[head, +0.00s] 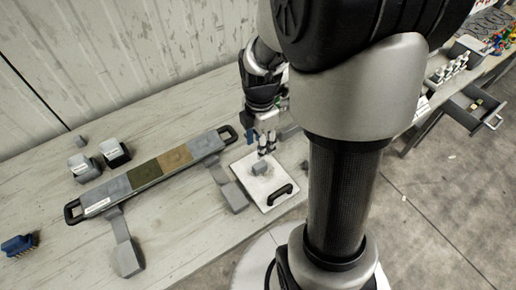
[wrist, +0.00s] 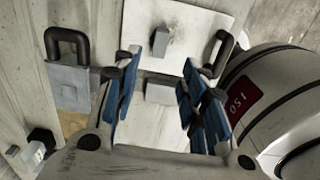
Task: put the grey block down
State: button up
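A small grey block (head: 260,168) rests on a white board (head: 249,185) with a black handle (head: 281,194). In the wrist view the block (wrist: 159,42) stands on the board (wrist: 186,58), ahead of my fingertips and apart from them. My gripper (head: 267,144) is over the board's back edge, just behind the block. In the wrist view its blue-padded fingers (wrist: 158,82) are spread, with nothing held between them. A second grey piece (wrist: 160,92) shows in the gap beyond the fingers, at the board's edge, touching neither finger; what it is, I cannot tell.
A long grey tray (head: 119,190) with black end handles holds grey, green and brown sections left of the board. A blue brush (head: 19,244) lies at the far left.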

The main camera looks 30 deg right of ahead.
jog(key=s+a+r+m+t, duration=0.2)
jog(key=s+a+r+m, duration=0.3)
jog(key=r+m, duration=0.3)
jog(key=s+a+r+m+t, duration=0.2)
jog(key=s+a+r+m, duration=0.3)
jog(key=s+r+m, duration=0.3)
jog(key=shift+s+a+r+m+t, duration=0.25)
jog(key=shift+s+m+t, duration=0.05)
jog(key=shift+m, duration=0.7)
jog(key=shift+c, duration=0.5)
jog(key=shift+d, duration=0.15)
jog(key=shift+c, duration=0.2)
